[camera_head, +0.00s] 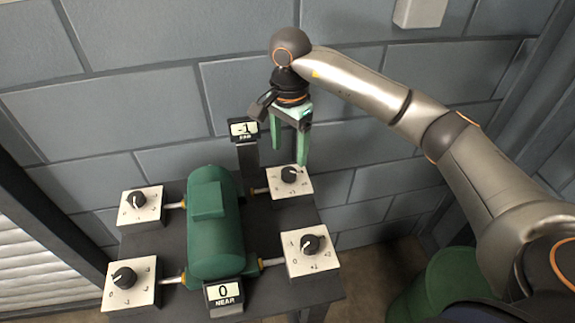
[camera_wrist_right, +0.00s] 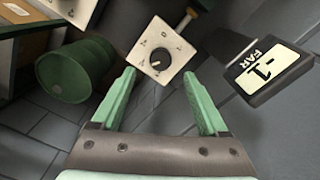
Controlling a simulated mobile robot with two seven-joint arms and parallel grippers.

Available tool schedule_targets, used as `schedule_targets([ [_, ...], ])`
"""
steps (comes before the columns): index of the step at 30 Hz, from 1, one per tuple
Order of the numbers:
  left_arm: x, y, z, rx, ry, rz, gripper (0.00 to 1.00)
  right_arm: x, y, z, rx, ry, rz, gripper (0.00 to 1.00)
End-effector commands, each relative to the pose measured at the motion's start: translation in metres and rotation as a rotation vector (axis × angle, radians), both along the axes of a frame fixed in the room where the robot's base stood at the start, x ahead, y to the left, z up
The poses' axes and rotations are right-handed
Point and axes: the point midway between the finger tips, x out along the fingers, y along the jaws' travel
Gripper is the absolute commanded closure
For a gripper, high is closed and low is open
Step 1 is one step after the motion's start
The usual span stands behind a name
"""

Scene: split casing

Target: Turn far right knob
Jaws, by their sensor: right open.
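The far right knob (camera_head: 289,174) is a black dial on a white square plate (camera_head: 303,188) at the far right corner of the dark table. My right gripper (camera_head: 290,160) is open, just above and behind this knob, fingers pointing down. In the right wrist view the knob (camera_wrist_right: 159,58) sits ahead of and between the open green fingers (camera_wrist_right: 160,85), with nothing held. The far display (camera_head: 244,129) reads -1; it also shows in the right wrist view (camera_wrist_right: 266,68). My left gripper is not in view.
A green motor casing (camera_head: 215,225) stands mid-table between the knob plates. Other knobs sit at near right (camera_head: 310,244), far left (camera_head: 137,199) and near left (camera_head: 124,277). The near display (camera_head: 224,293) reads 0. A green barrel (camera_head: 437,285) stands right of the table; a grey block wall is behind.

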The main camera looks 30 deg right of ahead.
Motion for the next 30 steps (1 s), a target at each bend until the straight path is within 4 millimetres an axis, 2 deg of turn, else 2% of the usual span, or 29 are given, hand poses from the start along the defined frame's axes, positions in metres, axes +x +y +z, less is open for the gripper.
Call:
schedule_targets([
  [3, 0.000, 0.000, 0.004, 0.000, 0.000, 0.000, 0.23, -0.001, 0.000, -0.025, -0.001, 0.005, 0.000, 0.23],
  [10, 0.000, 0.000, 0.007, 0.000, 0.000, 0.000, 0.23, 0.000, 0.000, -0.058, 0.001, 0.001, -0.001, 0.23],
  [15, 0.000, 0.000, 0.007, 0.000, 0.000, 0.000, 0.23, 0.000, 0.000, -0.067, 0.000, 0.000, 0.001, 0.23],
  [23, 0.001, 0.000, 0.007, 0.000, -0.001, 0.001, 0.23, 0.000, 0.000, -0.068, 0.000, -0.001, 0.000, 0.23],
  [30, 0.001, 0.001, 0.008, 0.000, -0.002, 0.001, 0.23, 0.000, 0.000, -0.068, 0.000, -0.001, 0.000, 0.50],
])
